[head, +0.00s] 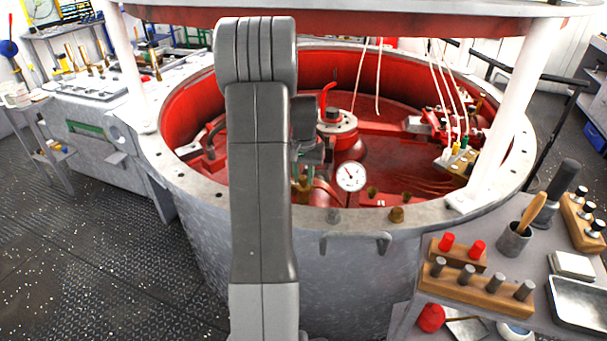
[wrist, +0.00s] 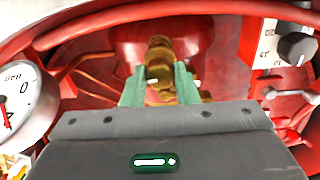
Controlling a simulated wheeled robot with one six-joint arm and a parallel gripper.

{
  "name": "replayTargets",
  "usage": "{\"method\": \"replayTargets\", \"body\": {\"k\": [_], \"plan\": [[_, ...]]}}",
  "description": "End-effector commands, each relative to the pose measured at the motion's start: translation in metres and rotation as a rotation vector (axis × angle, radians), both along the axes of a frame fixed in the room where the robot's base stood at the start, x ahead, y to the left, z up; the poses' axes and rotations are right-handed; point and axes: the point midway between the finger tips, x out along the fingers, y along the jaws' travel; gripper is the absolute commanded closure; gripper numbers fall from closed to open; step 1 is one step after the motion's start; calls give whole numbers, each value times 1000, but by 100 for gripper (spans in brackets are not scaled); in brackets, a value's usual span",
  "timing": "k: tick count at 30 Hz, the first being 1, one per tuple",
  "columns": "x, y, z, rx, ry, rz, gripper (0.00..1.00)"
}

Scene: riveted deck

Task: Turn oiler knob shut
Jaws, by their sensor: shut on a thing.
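The brass oiler (wrist: 159,48) stands upright in the middle of the wrist view, in front of a rounded red housing. My gripper (wrist: 160,78) has its green fingers on either side of the brass, shut on its knob. The part between the fingers is partly covered by them and by the gripper body. In the head view my arm hides much of the spot; brass of the oiler (head: 303,190) shows just below the green fingers, inside the red well.
A white dial gauge (head: 351,176) stands close to the right of my gripper in the head view. A black knob on a white plate (wrist: 296,48) shows at right in the wrist view. The well's grey rim (head: 430,207) and white posts (head: 517,105) surround the space.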

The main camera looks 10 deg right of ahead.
Motion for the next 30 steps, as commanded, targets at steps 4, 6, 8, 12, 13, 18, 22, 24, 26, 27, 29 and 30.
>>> {"method": "replayTargets", "body": {"k": [4,6,8,12,13,18,22,24,26,27,29,30], "plan": [[1,0,1,-1,-3,-72,96],[1,0,1,-1,-3,-99,96],[1,0,1,-1,-3,-116,96],[1,0,1,-1,-3,-142,96],[1,0,1,-1,-3,-146,96],[1,0,1,-1,-3,-154,96],[1,0,1,-1,-3,-153,96],[1,0,1,-1,-3,-153,96],[1,0,1,-1,-3,-153,96],[1,0,1,-1,-3,-153,67],[1,0,1,-1,-3,-153,56],[1,0,1,-1,-3,-153,51]]}}
